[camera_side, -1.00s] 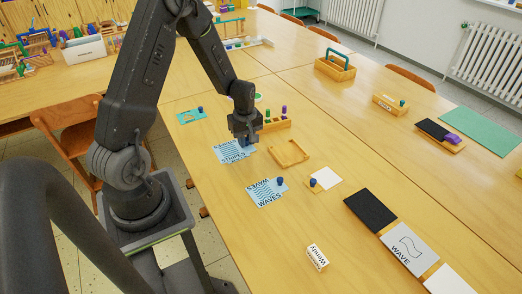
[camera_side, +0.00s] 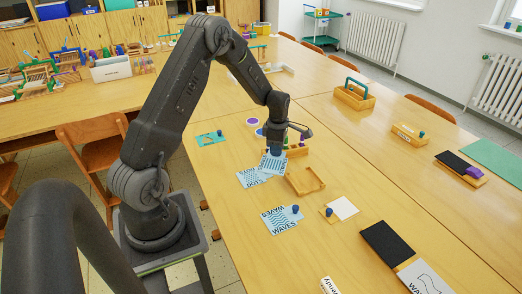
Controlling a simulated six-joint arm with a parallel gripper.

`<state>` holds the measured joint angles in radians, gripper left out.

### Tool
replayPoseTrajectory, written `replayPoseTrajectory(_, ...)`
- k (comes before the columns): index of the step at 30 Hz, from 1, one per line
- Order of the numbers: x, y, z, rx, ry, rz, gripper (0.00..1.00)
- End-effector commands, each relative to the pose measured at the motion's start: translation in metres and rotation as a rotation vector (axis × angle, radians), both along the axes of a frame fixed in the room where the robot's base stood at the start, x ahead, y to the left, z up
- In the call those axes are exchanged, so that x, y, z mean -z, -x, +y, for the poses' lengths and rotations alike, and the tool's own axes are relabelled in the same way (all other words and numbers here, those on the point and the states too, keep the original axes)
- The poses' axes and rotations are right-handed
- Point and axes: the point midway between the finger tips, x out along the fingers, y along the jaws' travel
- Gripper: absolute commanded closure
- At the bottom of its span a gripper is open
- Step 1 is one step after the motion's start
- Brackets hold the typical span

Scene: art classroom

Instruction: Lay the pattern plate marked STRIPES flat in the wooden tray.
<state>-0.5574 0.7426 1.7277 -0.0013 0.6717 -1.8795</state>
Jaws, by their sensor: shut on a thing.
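My gripper (camera_side: 274,150) points down and is shut on the knob of the STRIPES plate (camera_side: 271,164), a small pale-blue patterned plate held just above the table. The knob is hidden by the fingers. In the picture the plate overlaps the upper right part of a flat pale-blue printed sheet (camera_side: 250,180). The lettering on the plate is too small to read now. The wooden tray (camera_side: 316,188), shallow, square and empty, is just to the right of and below the held plate.
The WAVES plate (camera_side: 280,219) with a blue knob (camera_side: 295,209) lies nearer. A teal plate (camera_side: 210,138) lies behind to the left. A wooden block with pegs (camera_side: 297,151) stands behind the tray. A small knobbed board (camera_side: 328,213) and white card (camera_side: 343,207) lie to the right.

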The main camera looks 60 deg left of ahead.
Motion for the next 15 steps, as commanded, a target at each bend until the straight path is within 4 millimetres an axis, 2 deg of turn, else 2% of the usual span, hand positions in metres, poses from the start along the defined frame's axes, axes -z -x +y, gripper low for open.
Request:
replayPoseTrajectory(1,0.003,-0.012,-0.002,-0.079,0.0,0.0,1.0)
replayPoseTrajectory(6,0.009,-0.044,-0.01,-0.355,0.0,0.0,1.0)
replayPoseTrajectory(10,0.013,-0.06,-0.015,-0.515,0.001,0.001,1.0)
replayPoseTrajectory(15,0.016,-0.072,-0.019,-0.63,0.001,0.001,1.0)
